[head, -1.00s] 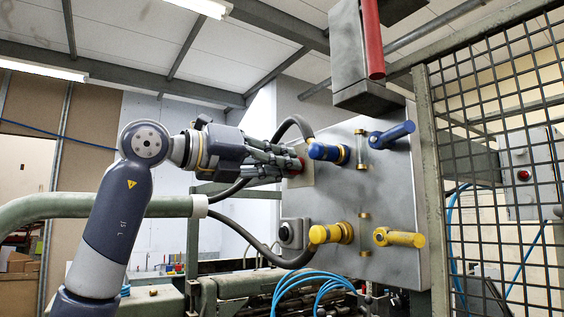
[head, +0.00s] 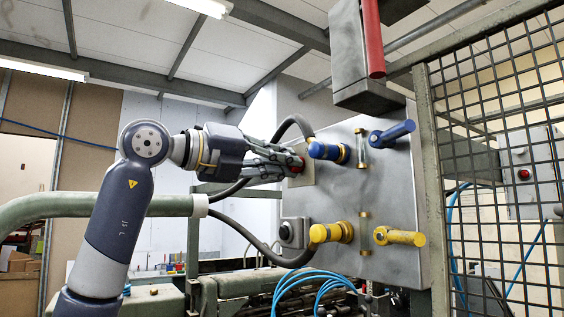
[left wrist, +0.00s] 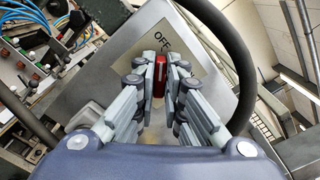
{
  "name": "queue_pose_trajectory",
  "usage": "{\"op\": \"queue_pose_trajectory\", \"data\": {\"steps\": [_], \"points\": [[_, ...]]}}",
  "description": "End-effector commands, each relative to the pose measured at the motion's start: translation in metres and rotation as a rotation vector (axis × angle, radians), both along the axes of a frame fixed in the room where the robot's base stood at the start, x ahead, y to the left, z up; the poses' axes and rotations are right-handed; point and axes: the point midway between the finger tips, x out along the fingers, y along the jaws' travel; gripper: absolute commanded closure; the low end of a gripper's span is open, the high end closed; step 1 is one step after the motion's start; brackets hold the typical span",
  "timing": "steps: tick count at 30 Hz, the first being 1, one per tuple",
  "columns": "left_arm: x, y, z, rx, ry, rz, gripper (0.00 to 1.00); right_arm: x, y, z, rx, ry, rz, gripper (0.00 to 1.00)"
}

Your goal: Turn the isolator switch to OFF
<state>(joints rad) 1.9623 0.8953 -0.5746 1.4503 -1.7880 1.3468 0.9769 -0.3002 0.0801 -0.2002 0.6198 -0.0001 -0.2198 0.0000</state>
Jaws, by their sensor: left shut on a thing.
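The isolator switch's red handle (left wrist: 159,78) carries a white line and sits on a pale plate (left wrist: 157,18). In the left wrist view the handle stands upright in the picture, with the printed word OFF (left wrist: 163,40) just above it. My left gripper (left wrist: 160,72) is shut on the handle, one finger on each side. In the head view the gripper (head: 293,163) reaches the plate (head: 309,172) from the left, and only a little of the red handle (head: 298,167) shows. The other switch markings are hidden or too small to read. My right gripper is out of view.
Blue handles (head: 328,152) are close to the right of the gripper on the grey panel (head: 385,200). Yellow handles (head: 330,233) and a dark knob (head: 286,233) are lower. A black hose (head: 298,121) curves behind the gripper. A mesh guard (head: 500,120) stands at right.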

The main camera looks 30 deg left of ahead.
Motion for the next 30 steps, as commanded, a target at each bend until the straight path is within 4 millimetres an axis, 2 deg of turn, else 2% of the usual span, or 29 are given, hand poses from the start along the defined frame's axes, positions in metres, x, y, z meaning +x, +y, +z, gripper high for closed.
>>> {"op": "queue_pose_trajectory", "data": {"steps": [1, 3, 12, 16, 20, 30], "points": [[-0.001, 0.002, 0.003, -0.006, -0.007, 0.002, 0.83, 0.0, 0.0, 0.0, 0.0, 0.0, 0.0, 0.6], [-0.001, 0.001, 0.003, -0.005, -0.005, 0.002, 0.7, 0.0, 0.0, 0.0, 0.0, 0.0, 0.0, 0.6], [-0.001, 0.001, 0.001, -0.002, -0.002, 0.0, 0.7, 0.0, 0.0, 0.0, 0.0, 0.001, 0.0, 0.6], [-0.007, 0.004, 0.001, -0.003, -0.004, 0.001, 0.7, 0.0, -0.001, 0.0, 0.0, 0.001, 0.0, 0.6], [-0.025, 0.012, 0.001, -0.002, -0.005, 0.003, 0.7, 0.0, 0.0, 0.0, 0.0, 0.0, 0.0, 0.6], [-0.09, 0.039, 0.001, -0.004, -0.004, 0.003, 0.7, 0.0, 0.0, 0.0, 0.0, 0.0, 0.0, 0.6]]}}
